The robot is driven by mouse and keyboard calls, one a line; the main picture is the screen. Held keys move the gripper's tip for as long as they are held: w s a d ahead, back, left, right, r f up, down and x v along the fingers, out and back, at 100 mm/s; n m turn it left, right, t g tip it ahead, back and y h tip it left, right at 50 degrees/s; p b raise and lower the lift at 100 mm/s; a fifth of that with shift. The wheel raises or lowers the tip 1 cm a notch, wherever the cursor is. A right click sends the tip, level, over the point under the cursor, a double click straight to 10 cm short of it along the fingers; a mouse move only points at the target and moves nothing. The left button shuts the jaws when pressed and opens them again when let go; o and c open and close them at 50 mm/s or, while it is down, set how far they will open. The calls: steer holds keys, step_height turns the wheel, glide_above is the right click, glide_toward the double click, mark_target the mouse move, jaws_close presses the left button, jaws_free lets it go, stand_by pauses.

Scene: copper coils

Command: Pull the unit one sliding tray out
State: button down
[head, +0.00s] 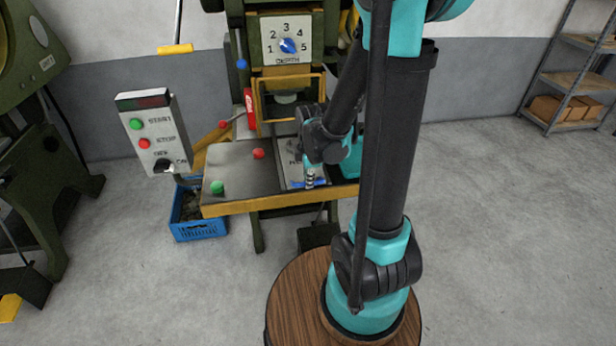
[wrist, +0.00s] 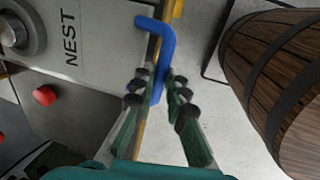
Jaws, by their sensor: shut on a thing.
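The sliding tray (head: 293,173) is a grey plate in the green press's table, partly hidden by my arm in the head view. In the wrist view the tray (wrist: 95,58) carries the word NEST and a round metal fitting. A blue bar handle (wrist: 167,45) is on its front edge; it also shows in the head view (head: 318,183). My gripper (wrist: 160,84) is shut on the blue handle, with a finger on either side of it. In the head view my gripper (head: 309,180) is small at the table's front edge.
A green button (head: 217,187) and a red button (head: 258,153) sit on the table left of the tray. A control box (head: 153,130) stands at left, above a blue crate (head: 200,230). A dial (head: 287,46) reads DEPTH.

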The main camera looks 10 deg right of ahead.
steer(key=c, duration=1.5)
jaws_free()
steer(key=shift+c, duration=0.2)
steer(key=shift+r, duration=0.15)
step_height(320, 180, up, 12)
steer(key=s, duration=0.2)
steer(key=shift+f, duration=0.2)
steer(key=shift+s, duration=0.15)
steer(key=s+d+f+m+t, duration=0.1)
steer(key=s+f+m, duration=0.3)
steer(key=m, duration=0.5)
steer(key=s+d+f+m+t, duration=0.1)
steer(key=s+d+f+m, duration=0.2)
steer(key=m, duration=0.6)
steer(key=shift+s+d+f, duration=0.25)
steer(key=shift+s+f, duration=0.55)
steer(key=shift+s, duration=0.15)
